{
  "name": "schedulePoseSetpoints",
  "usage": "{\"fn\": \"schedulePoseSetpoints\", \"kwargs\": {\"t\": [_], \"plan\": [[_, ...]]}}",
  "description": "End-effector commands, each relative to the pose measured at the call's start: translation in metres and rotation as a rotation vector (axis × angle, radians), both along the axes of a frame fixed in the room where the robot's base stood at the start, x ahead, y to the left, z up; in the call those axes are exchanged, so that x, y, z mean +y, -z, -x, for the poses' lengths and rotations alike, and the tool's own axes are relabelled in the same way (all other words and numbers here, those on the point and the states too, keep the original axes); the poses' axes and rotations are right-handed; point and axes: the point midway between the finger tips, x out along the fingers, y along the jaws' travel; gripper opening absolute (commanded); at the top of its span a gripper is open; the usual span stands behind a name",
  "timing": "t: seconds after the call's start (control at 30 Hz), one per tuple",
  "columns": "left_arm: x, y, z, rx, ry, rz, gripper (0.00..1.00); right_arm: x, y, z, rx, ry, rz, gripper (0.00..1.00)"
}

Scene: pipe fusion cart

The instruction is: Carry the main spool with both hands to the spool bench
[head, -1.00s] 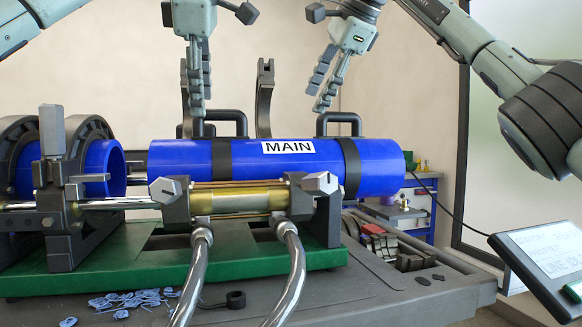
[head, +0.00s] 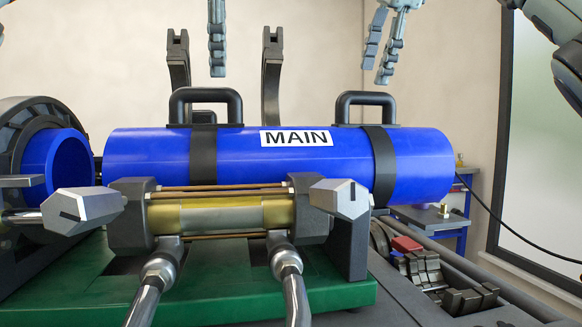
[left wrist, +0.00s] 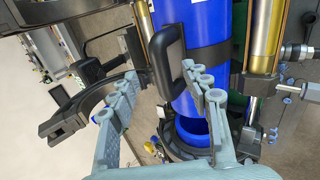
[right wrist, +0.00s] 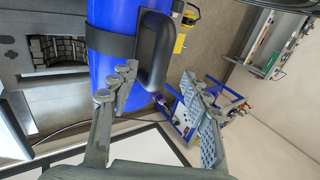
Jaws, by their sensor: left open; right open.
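The main spool (head: 240,152) is a blue pipe with a white MAIN label and two black straps. It lies level behind the brass cylinder of the fusion machine. A black handle (head: 205,96) stands on its left strap and another handle (head: 364,99) on its right strap. My left gripper (head: 217,70) is above and a little right of the left handle, apart from it. In the left wrist view the open left fingers (left wrist: 160,100) are near that handle (left wrist: 168,55). My right gripper (head: 382,80) is open above the right handle, which also shows in the right wrist view (right wrist: 154,50). The spool bench cannot be identified.
Two open black clamp arms (head: 272,75) rise behind the spool. A black clamp ring (head: 40,115) holds another blue pipe end (head: 60,160) at left. Hexagonal rod ends and hoses stand in front. A blue-framed cart (head: 440,215) stands at the back right.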

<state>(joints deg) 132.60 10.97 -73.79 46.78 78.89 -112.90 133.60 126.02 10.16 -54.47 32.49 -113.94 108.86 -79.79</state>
Motion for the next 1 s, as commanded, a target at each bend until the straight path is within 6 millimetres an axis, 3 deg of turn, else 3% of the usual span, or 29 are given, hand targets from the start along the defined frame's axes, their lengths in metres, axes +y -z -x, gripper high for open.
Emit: {"fn": "schedulePoseSetpoints", "kwargs": {"t": [0.5, 0.9, 1.0], "plan": [[0.008, 0.057, -0.037, 0.001, 0.0, -0.001, 0.48, 0.007, 0.057, -0.037, 0.001, -0.001, -0.001, 0.48], [0.008, 0.063, -0.041, 0.001, 0.0, 0.0, 0.48, 0.008, 0.063, -0.041, 0.0, 0.0, -0.001, 0.48], [0.008, 0.063, -0.041, 0.001, 0.0, 0.0, 0.37, 0.008, 0.063, -0.041, 0.0, 0.0, -0.001, 0.37]]}}
